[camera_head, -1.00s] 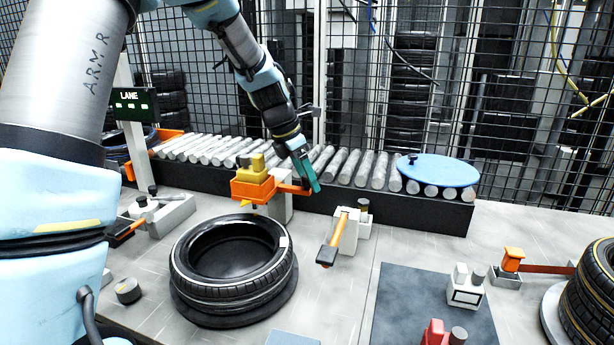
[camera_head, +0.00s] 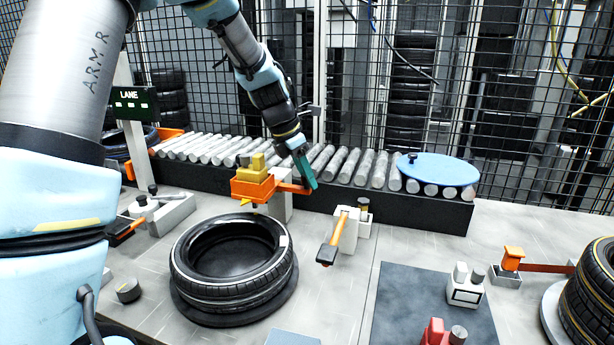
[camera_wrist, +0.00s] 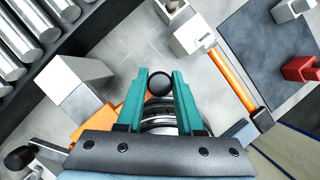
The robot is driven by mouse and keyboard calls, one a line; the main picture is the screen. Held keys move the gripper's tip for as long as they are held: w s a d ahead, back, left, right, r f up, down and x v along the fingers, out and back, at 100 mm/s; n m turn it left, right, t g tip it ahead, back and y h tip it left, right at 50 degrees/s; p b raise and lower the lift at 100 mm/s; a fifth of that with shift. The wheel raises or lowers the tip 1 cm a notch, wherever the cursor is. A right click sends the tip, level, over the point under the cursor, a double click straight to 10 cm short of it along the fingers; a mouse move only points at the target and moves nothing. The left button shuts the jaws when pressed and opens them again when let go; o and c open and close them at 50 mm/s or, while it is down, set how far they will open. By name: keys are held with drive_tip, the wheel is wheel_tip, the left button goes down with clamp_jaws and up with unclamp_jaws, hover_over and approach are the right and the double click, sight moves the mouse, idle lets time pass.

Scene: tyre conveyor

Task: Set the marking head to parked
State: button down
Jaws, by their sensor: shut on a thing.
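The marking head (camera_head: 252,188) is an orange block with a yellow top on a white post (camera_head: 281,205), at the tyre's far edge in the head view. An orange arm reaches right from it to my gripper (camera_head: 309,182). My gripper's teal fingers point down there. In the wrist view my gripper (camera_wrist: 160,80) has a black ball knob (camera_wrist: 158,83) between its fingertips, and it is shut on that knob. An orange part of the marking head (camera_wrist: 92,124) shows left of the fingers. The knob is mostly hidden by the fingers in the head view.
A tyre (camera_head: 188,283) lies flat on a dark round base in front of the head. An orange-handled lever (camera_head: 334,240) stands right of it. The roller conveyor (camera_head: 415,212) runs behind, carrying a blue disc (camera_head: 438,170). A dark mat (camera_head: 405,300) lies front right.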

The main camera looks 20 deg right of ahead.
idle(0.8)
drive_tip(key=w+d+p, duration=0.4)
drive_tip(key=shift+w+r, duration=0.1)
drive_tip(key=c, duration=0.5)
unclamp_jaws()
drive_tip(key=shift+c, duration=0.2)
drive_tip(key=b+v, duration=0.2)
drive_tip(key=v, duration=0.8)
drive_tip(key=shift+a+r, duration=0.2)
drive_tip(key=shift+r, duration=0.05)
